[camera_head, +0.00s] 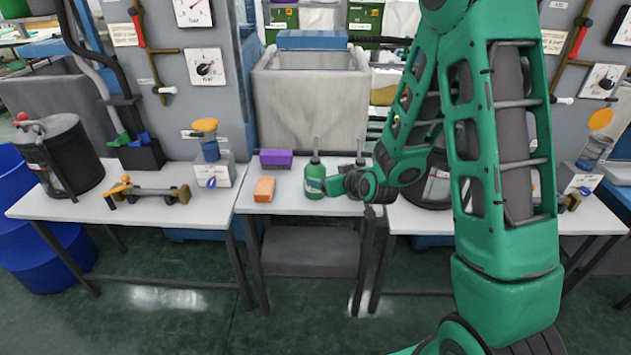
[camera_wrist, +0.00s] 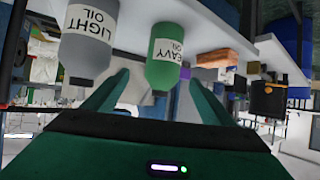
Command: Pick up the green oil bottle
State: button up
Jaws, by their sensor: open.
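The green oil bottle (camera_head: 314,180) stands upright on the middle white table in the head view. In the wrist view the green bottle (camera_wrist: 163,58) has a white label reading HEAVY OIL. My gripper (camera_head: 335,185) is open just right of the bottle, with its tips close to it. The gripper holds nothing.
A grey bottle labelled LIGHT OIL (camera_wrist: 88,48) is close by, just left of the left finger. An orange block (camera_head: 264,189) and a purple block (camera_head: 276,158) lie left of the green bottle. A grey bin (camera_head: 310,105) stands behind the table.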

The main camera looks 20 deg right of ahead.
aim_at(318, 175)
jog(key=shift+w+a+f+t, duration=0.5)
jog(key=shift+w+a+t, duration=0.1)
jog(key=shift+w+a, duration=0.15)
jog(key=shift+w+a+f, duration=0.1)
jog(key=shift+w+a, duration=0.05)
jog(key=shift+w, duration=0.15)
jog(key=x, duration=1)
jog(key=shift+w+d, duration=0.1)
jog(key=shift+d, duration=0.25)
jog(key=shift+c, duration=0.4)
jog(key=c, duration=1.3)
jog(key=shift+r, duration=0.2)
